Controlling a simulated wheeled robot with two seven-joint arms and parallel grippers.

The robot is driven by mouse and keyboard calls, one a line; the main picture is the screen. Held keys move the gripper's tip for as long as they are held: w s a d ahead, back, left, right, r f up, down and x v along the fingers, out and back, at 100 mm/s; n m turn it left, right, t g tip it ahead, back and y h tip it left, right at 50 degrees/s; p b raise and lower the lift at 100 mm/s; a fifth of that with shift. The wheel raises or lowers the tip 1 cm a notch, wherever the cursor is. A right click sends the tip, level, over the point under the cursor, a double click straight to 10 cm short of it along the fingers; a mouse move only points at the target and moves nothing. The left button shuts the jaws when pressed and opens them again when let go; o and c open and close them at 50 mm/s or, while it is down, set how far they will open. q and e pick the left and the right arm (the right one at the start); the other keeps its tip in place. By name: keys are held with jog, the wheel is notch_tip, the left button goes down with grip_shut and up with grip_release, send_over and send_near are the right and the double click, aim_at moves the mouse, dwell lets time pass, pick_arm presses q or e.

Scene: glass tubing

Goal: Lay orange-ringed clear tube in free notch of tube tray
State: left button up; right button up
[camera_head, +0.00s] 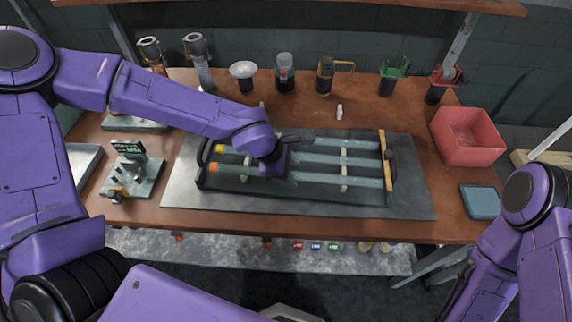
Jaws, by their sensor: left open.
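The tube tray (203,180) is a long dark tray on a grey mat, with a pale notched bar (388,160) at its right end. Clear tubes lie lengthwise across it. The orange-ringed clear tube (340,182) is nearest the front, with its orange end (213,168) at the left. A yellow-ended tube (345,160) lies behind it, and another clear tube (345,143) lies farther back. My left gripper (294,159) is open over the middle of the tray and hides parts of the tubes. I cannot tell whether it touches one.
A red bin (467,136) and a blue-grey box (480,202) stand at the right. Several holders and jars, including a white-topped one (243,71), line the back edge. A small device (128,172) stands at the left. A small white bottle (339,112) stands behind the tray.

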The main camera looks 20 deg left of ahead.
pick_arm(q)
jog(key=v, duration=1.1)
jog(key=shift+r, duration=0.35)
jog(key=shift+s+a, duration=0.1)
dwell(0.9)
